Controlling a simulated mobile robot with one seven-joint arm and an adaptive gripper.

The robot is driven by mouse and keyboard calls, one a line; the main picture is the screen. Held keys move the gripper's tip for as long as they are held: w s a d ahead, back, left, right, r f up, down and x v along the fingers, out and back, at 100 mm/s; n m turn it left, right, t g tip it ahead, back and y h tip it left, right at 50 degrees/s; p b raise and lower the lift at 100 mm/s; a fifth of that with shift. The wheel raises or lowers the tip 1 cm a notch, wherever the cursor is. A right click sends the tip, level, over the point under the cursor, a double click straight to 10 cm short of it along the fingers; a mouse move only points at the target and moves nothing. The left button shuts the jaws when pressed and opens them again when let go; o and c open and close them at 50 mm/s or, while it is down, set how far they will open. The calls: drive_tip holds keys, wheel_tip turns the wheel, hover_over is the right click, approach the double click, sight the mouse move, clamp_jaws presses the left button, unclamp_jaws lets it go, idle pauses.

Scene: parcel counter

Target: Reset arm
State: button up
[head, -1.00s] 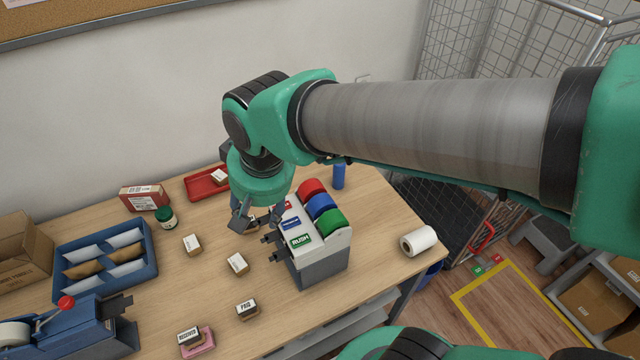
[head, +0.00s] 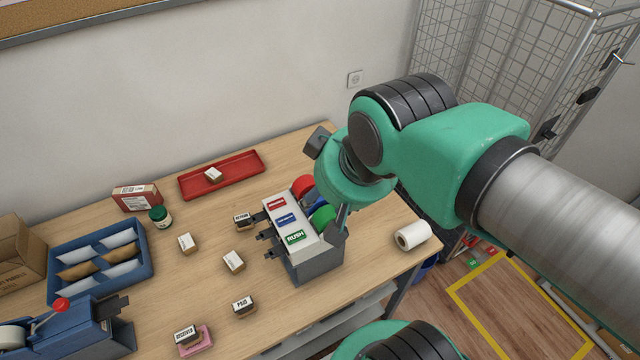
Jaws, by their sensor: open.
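My gripper (head: 340,222) is at the right side of the label dispenser, partly hidden by my own wrist. Its visible finger points down in front of the dispenser's right side; I cannot tell whether it touches. The label dispenser (head: 318,264) is a grey and white unit with red, blue and green rolls and three labels at its front, the green one reading RUSH (head: 295,237). Nothing shows held in the gripper.
Several stamp blocks stand on the table, among them one marked PAID (head: 243,304) and RECEIVED (head: 186,335) on a pink pad. A red tray (head: 240,170), a blue sorter tray (head: 58,291), a tape dispenser (head: 85,335) and a white roll (head: 412,236) stand around. Wire cage (head: 480,80) at right.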

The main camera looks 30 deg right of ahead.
wheel_tip(320, 180, down, 6)
drive_tip(key=b, duration=0.6)
drive_tip(key=shift+f, duration=0.2)
